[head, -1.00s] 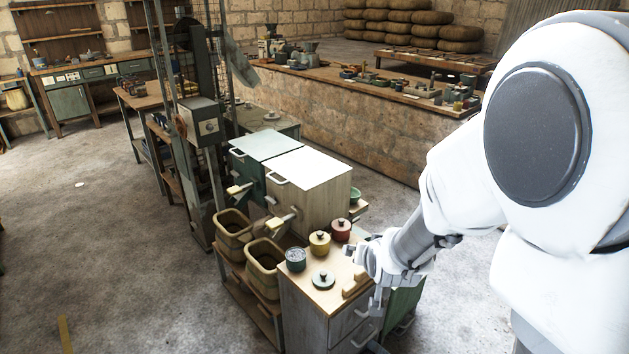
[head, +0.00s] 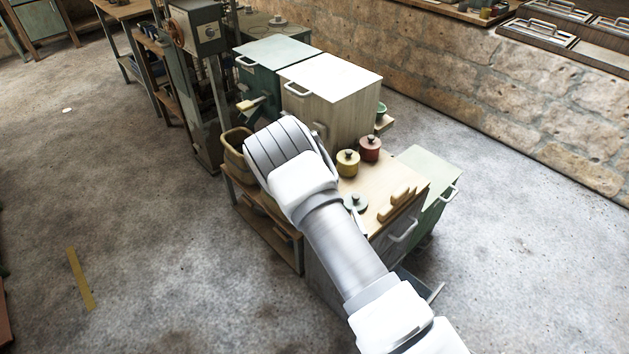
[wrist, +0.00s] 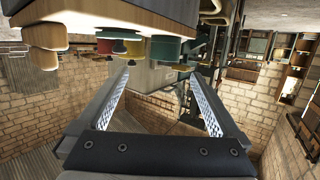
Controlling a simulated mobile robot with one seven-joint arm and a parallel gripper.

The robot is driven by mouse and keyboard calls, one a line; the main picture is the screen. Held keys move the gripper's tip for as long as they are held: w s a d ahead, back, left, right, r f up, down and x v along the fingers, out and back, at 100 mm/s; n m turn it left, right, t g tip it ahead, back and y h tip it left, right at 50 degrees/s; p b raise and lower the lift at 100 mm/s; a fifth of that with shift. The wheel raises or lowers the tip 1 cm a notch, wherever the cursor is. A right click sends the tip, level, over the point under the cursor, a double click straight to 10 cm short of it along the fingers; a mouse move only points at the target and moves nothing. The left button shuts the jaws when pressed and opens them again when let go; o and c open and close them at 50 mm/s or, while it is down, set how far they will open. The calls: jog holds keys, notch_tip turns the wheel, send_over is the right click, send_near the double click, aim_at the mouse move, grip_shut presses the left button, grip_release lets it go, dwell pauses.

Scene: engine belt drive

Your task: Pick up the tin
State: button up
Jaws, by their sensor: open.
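The tin stood at the left edge of the wooden cabinet top (head: 385,185) in the earlier head view. My arm now covers that spot in the head view. In the wrist view, which is upside down, a green round item (wrist: 165,50) with a knob shows ahead between the fingers; I cannot tell whether the tin is behind it. My gripper (wrist: 161,76) is open and empty, its two fingers spread wide. Its fingers are hidden in the head view.
A yellow pot (head: 348,164), a red pot (head: 370,149), a green lidded item (head: 355,203) and wooden blocks (head: 396,204) share the cabinet top. A white-topped cabinet (head: 330,75) stands behind. A basket (head: 236,150) is at left.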

jog(key=shift+n+y, duration=0.3)
jog(key=x, duration=0.3)
jog(key=b+x, duration=0.1)
jog(key=x, duration=0.3)
jog(key=f+b+x, duration=0.1)
jog(key=x, duration=0.3)
jog(key=shift+s+a, duration=0.15)
jog(key=shift+a, duration=0.15)
jog(key=shift+r+b+x, duration=0.15)
jog(key=shift+b+x, duration=0.2)
jog(key=shift+x, duration=1.25)
jog(key=shift+r+b+x, duration=0.15)
jog(key=shift+b+x, duration=0.2)
jog(key=shift+x, duration=1.25)
jog(key=c, duration=1.3)
jog(key=shift+c, duration=0.7)
jog(key=shift+r, duration=0.15)
